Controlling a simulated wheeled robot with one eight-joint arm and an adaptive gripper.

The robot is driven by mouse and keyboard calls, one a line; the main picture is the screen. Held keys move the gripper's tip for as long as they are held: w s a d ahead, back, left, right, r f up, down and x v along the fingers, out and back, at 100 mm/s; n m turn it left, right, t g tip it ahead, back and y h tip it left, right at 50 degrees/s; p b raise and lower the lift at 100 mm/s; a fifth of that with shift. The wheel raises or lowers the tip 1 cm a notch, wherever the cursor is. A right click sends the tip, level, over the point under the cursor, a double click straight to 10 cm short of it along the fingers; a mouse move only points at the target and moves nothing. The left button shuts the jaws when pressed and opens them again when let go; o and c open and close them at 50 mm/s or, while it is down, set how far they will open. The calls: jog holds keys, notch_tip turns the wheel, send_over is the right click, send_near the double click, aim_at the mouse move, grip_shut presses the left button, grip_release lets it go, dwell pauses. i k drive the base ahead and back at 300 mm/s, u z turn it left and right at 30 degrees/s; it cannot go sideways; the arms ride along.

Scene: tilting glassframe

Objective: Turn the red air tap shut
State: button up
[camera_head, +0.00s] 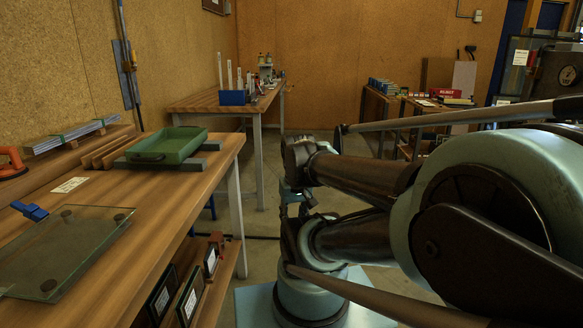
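I cannot make out a red air tap in the head view; it may be hidden behind my arm or out of frame. My teal and dark brown arm fills the right half of the view. What looks like my gripper (296,200) hangs low at the middle, beyond the workbench's right edge and partly behind my own arm links. Its fingers are too small and dark to tell whether they are open or shut. I see nothing clearly held in it.
The wooden workbench (200,190) at left bears a green tray (167,146), a glass pane (60,250), a blue clamp (30,210) and an orange-red handled tool (10,163). A back bench (200,101) holds a blue box (232,97). A red box (445,93) sits at back right.

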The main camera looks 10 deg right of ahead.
aim_at(532, 56)
jog(key=z, duration=0.5)
jog(key=i, duration=0.9)
jog(key=z, duration=1.3)
jog(key=i, duration=0.95)
jog(key=z, duration=0.65)
jog(key=i, duration=0.45)
jog(key=u, duration=0.6)
jog(key=k, duration=0.45)
jog(key=u, duration=0.55)
